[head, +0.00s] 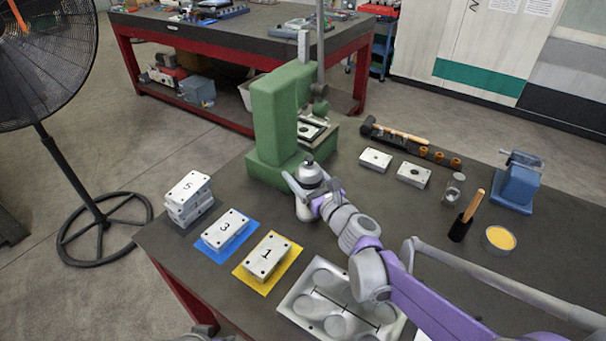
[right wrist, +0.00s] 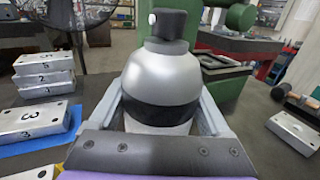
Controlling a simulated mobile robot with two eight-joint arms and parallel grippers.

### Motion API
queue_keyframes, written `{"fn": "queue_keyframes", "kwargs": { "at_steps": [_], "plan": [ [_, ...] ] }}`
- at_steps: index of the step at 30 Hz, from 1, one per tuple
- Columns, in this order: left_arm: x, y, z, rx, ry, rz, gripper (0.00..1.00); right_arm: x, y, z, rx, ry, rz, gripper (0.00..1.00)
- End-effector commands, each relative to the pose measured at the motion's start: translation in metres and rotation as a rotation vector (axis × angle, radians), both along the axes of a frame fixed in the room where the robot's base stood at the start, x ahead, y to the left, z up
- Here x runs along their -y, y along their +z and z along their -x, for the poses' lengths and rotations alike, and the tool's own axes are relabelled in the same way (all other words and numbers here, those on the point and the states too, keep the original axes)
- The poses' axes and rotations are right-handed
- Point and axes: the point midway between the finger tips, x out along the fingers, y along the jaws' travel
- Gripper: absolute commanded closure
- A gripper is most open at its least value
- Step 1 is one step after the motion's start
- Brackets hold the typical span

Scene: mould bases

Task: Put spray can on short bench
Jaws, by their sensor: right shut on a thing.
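The spray can (head: 311,174) is silver-grey with a dark band and a dark cap. It stands upright between the fingers of my right gripper (head: 301,188), which is shut on it. In the right wrist view the can (right wrist: 162,80) fills the middle, with a finger on each side. It is above or on the near bench (head: 228,189), beside the green press; whether its base touches the top is hidden. A second dark-topped bench with a red frame (head: 240,44) stands at the back. Which one is the short bench I cannot tell. My left gripper is not clearly seen.
A green press (head: 280,115) stands right behind the can. Numbered metal blocks (head: 228,229) lie at left on blue and yellow mats. A vise (head: 516,186), a yellow-filled dish (head: 499,239) and a tool rack (head: 410,142) are at right. A fan (head: 95,215) stands on the floor.

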Motion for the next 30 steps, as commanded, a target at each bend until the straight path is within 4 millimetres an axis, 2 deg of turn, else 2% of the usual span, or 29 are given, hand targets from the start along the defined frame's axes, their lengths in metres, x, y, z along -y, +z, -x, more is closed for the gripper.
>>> {"fn": "queue_keyframes", "kwargs": {
  "at_steps": [1, 3, 13, 17, 24, 30],
  "plan": [
    [0.000, -0.001, 0.000, 0.000, 0.000, 0.000, 0.50, 0.000, -0.001, 0.000, 0.000, 0.000, 0.000, 0.14],
    [0.000, 0.000, 0.000, 0.000, 0.000, 0.000, 0.50, 0.000, -0.001, 0.000, 0.000, 0.000, 0.000, 0.01],
    [0.000, 0.004, -0.001, 0.001, 0.000, 0.000, 0.50, 0.000, 0.005, 0.000, 0.000, 0.000, 0.000, 0.00],
    [0.000, 0.000, 0.000, 0.000, 0.000, 0.000, 0.50, 0.011, 0.003, 0.017, 0.000, -0.002, 0.000, 0.00],
    [0.000, -0.003, 0.001, -0.001, 0.000, 0.000, 0.50, 0.039, 0.002, 0.062, 0.000, -0.003, 0.001, 0.00],
    [0.000, -0.004, 0.001, -0.002, 0.000, 0.000, 0.50, 0.057, 0.003, 0.090, 0.000, -0.002, 0.000, 0.00]
  ]
}}
